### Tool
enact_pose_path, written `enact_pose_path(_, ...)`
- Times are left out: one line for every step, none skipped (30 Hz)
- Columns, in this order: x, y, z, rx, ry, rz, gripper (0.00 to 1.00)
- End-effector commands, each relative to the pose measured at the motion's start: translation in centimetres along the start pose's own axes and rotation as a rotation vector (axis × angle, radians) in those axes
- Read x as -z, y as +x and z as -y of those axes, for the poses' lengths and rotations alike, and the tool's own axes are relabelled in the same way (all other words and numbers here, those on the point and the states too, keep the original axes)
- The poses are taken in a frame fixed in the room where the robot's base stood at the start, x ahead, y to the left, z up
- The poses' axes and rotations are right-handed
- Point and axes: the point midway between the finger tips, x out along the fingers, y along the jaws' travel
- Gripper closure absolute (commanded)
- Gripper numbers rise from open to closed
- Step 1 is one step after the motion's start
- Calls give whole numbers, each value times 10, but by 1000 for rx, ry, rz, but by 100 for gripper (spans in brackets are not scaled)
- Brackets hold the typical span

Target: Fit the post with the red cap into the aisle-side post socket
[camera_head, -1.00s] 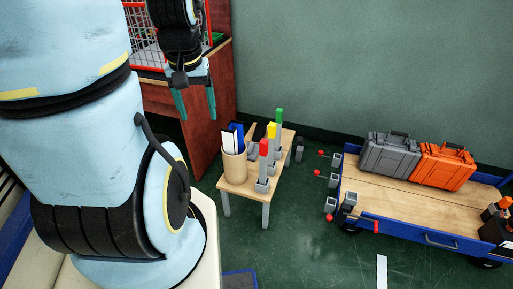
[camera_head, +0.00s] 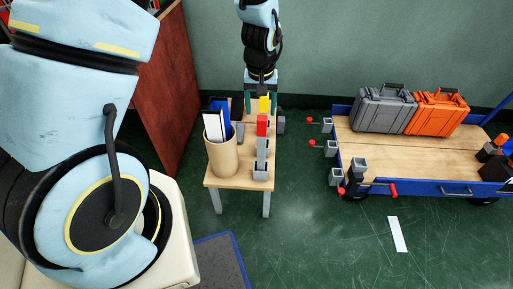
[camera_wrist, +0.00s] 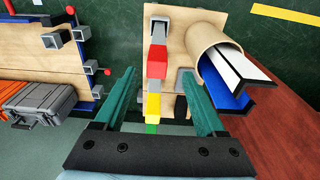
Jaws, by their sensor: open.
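The post with the red cap (camera_head: 263,125) stands upright in a holder on the small wooden table. It also shows between my finger lines in the wrist view (camera_wrist: 158,27). A yellow-capped post (camera_head: 265,104) stands behind it, and a green cap (camera_wrist: 152,128) shows in the wrist view. My gripper (camera_head: 262,106) is open, pointing down over the row, with fingers on either side of it; it holds nothing visible. Several grey sockets, one at the cart's near left corner (camera_head: 358,164), line the blue cart's left end with red knobs. I cannot tell which is the aisle-side one.
A tan cup (camera_head: 222,158) with blue and white binders stands left of the posts on the table (camera_head: 240,183). Grey (camera_head: 384,108) and orange (camera_head: 437,113) cases sit on the cart (camera_head: 375,146). Green floor is clear between table and cart.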

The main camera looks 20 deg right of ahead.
Motion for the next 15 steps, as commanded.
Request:
enact_pose_path(-1, 10, 1, 2, -1, 5, 28)
enact_pose_path(-1, 14, 1, 2, -1, 5, 28)
enact_pose_path(-1, 21, 1, 2, -1, 4, 28)
enact_pose_path(-1, 25, 1, 1, -1, 4, 28)
enact_pose_path(-1, 28, 1, 1, -1, 3, 28)
enact_pose_path(-1, 32, 1, 1, -1, 3, 28)
enact_pose_path(0, 35, 1, 1, -1, 2, 28)
enact_pose_path(0, 36, 1, 0, -1, 1, 28)
enact_pose_path(0, 38, 0, 0, -1, 1, 28)
enact_pose_path(0, 40, 0, 0, -1, 1, 28)
enact_pose_path(0, 42, 0, 0, -1, 1, 28)
enact_pose_path(0, 45, 0, 1, -1, 2, 28)
enact_pose_path(0, 48, 0, 1, -1, 3, 28)
enact_pose_path(1, 52, -1, 1, 0, 4, 28)
enact_pose_path(1, 59, -2, 1, 0, 4, 28)
